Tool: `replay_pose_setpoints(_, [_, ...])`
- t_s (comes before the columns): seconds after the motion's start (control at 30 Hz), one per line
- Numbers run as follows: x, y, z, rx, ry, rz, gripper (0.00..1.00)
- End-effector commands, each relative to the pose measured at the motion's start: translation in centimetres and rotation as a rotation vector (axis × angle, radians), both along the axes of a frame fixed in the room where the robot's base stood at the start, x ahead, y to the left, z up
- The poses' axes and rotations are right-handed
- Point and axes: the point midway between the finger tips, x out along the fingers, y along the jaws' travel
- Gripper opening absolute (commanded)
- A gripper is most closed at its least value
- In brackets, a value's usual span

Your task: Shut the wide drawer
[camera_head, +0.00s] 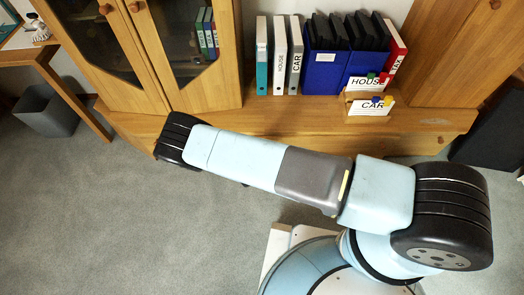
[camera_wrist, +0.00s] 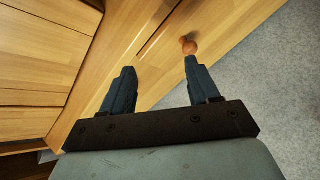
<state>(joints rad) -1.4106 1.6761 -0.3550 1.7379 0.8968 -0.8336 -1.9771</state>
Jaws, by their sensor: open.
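In the wrist view, a long light-wood front (camera_wrist: 225,32) carries a round reddish-brown knob (camera_wrist: 188,46); it looks like the wide drawer. A dark, narrow gap runs along one edge of it, and I cannot tell how far out the drawer stands. My gripper (camera_wrist: 159,66) is open and empty, with two dark blue fingers spread apart. The right fingertip is just below the knob in the picture; I cannot tell if it touches. The left fingertip is over the wood. In the head view my arm hides part of the cabinet's lower front, and the gripper is out of sight.
A wooden cabinet (camera_head: 115,95) with glass doors stands at left. Its low top (camera_head: 225,118) holds several binders (camera_head: 279,58) and card boxes (camera_head: 370,105). A grey bin (camera_head: 45,110) stands at far left. Grey carpet (camera_head: 110,220) is clear in front. More wooden fronts (camera_wrist: 30,60) show in the wrist view.

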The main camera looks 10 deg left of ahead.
Motion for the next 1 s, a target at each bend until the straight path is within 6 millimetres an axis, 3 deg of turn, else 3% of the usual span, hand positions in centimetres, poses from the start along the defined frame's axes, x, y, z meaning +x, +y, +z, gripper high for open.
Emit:
replay_pose_setpoints(0.03, [-0.7,-0.8,-1.4,-0.041,-0.029,0.045,0.6])
replay_pose_setpoints(0.2, [-2.4,-3.0,-4.6,-0.158,-0.136,0.181,0.6])
replay_pose_setpoints(0.4, [-3.4,-4.8,-6.6,-0.246,-0.225,0.287,0.6])
replay_pose_setpoints(0.57, [-3.5,-5.4,-7.1,-0.272,-0.253,0.316,0.6])
replay_pose_setpoints(0.77, [-2.0,-4.8,-7.8,-0.273,-0.255,0.318,0.6])
replay_pose_setpoints(1.0, [1.7,-3.6,-9.3,-0.271,-0.255,0.317,0.6])
